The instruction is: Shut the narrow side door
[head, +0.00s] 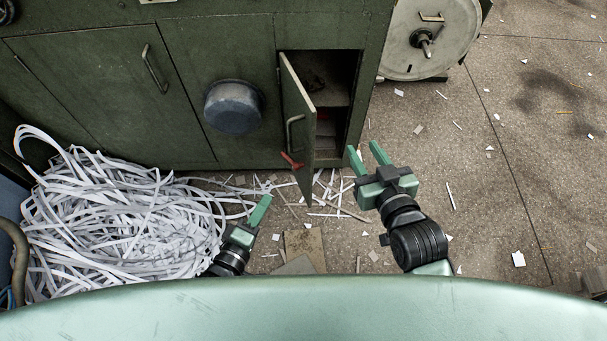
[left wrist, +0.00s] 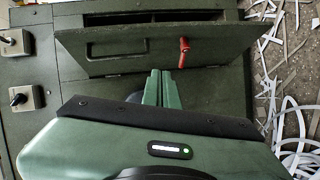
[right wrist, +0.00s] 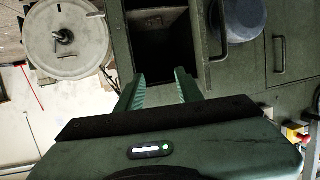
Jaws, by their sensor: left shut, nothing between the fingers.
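The narrow side door (head: 301,155) of the green cabinet stands swung open, hinged at its left side. It has a bar handle (head: 289,132) and a red lever (head: 291,160). The left wrist view shows the outer face of the door (left wrist: 130,62) and the red lever (left wrist: 183,52). My left gripper (head: 264,203) is shut and empty, left of and in front of the door; its fingertips (left wrist: 161,73) appear before the outer face. My right gripper (head: 366,149) is open and empty, right of the door, facing the dark compartment (head: 338,80); its fingers (right wrist: 161,77) look apart.
A heap of shredded paper strips (head: 120,225) lies at the left. A round blue-grey knob (head: 233,107) juts from the cabinet left of the door. A pale reel (head: 425,40) stands at the right. Paper scraps litter the floor, otherwise open at right.

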